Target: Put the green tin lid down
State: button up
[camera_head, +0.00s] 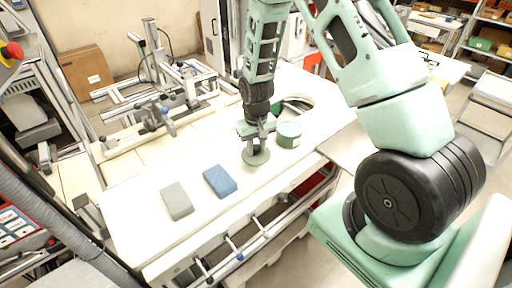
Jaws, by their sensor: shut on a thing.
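The green tin lid (256,157) is a flat round green disc over the white worktop, right below my gripper (256,146). My gripper points down and is shut on the lid. I cannot tell whether the lid touches the worktop or hangs just above it. A green round tin (288,135) stands on the worktop just right of the lid, close to it.
A blue block (220,181) and a grey block (176,201) lie on the white worktop (135,213) to the left. Metal rails and fixtures (160,115) stand behind. The worktop's front edge is nearby.

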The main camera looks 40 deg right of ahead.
jog(key=shift+f, duration=0.8)
jog(key=shift+f+b, duration=0.3)
jog(key=shift+f, duration=0.15)
jog(key=shift+f, duration=0.15)
jog(key=o, duration=1)
